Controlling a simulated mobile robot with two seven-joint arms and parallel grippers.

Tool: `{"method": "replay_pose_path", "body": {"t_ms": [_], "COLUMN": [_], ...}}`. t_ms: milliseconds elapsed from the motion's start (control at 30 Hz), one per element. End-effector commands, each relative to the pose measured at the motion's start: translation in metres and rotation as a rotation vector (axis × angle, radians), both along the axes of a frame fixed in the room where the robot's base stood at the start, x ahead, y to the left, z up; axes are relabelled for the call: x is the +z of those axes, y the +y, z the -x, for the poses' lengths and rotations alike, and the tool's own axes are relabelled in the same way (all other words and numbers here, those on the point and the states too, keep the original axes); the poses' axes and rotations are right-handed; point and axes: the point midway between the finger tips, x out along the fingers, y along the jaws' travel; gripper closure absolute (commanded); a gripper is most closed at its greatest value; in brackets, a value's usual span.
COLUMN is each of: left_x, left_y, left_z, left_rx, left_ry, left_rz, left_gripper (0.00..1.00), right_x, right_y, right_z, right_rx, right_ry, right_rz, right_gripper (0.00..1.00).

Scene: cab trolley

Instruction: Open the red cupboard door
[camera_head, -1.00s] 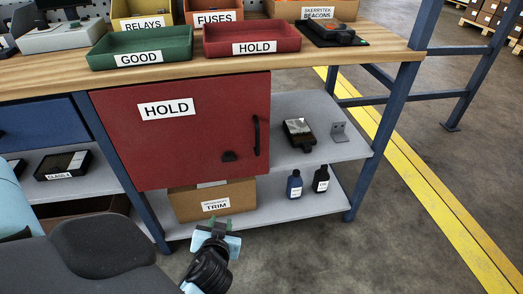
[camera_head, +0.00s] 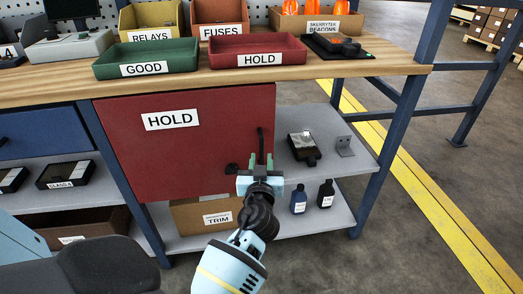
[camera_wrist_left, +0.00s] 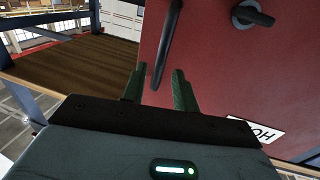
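The red cupboard door (camera_head: 185,155), with a white HOLD label, hangs under the workbench and looks shut. Its black vertical bar handle (camera_head: 261,138) is near its right edge, and a small black latch (camera_head: 232,169) sits to the lower left of the handle. My left gripper (camera_head: 262,158) is open and empty at the handle's lower end. In the left wrist view the handle (camera_wrist_left: 172,40) lies just ahead of the gap between the open fingers (camera_wrist_left: 159,74); I cannot tell whether they touch it. The latch (camera_wrist_left: 253,15) shows at upper right there. My right gripper is out of view.
The bench top (camera_head: 395,68) carries a green GOOD tray (camera_head: 180,54) and a red HOLD tray (camera_head: 290,45). Open shelves right of the door hold a dark device (camera_head: 303,148), a bracket (camera_head: 345,146) and two bottles. A blue bench leg (camera_head: 388,145) stands at right; floor in front is clear.

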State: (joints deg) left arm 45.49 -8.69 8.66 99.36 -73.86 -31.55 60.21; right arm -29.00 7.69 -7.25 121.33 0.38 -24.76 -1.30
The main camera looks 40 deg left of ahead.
Motion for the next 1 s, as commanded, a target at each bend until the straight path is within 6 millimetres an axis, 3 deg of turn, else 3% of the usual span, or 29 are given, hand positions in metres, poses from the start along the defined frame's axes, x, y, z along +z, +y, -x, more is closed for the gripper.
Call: {"method": "replay_pose_path", "body": {"t_ms": [300,700,900,1000], "left_x": [0.0,-0.001,-0.001,-0.001], "left_y": [0.026,0.03,0.03,0.03], "left_z": [-0.033,-0.038,-0.038,-0.038], "left_rx": [0.0,0.0,0.0,0.0], "left_ry": [0.001,0.001,0.001,0.001], "left_rz": [-0.001,0.001,0.0,0.001], "left_gripper": [0.71,0.71,0.97,1.0], "right_x": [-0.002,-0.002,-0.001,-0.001], "right_y": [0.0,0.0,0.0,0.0], "right_z": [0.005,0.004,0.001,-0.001], "right_rx": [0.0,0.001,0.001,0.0], "right_ry": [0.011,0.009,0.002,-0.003], "right_rz": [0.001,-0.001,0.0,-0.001], "right_gripper": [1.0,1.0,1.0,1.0]}}
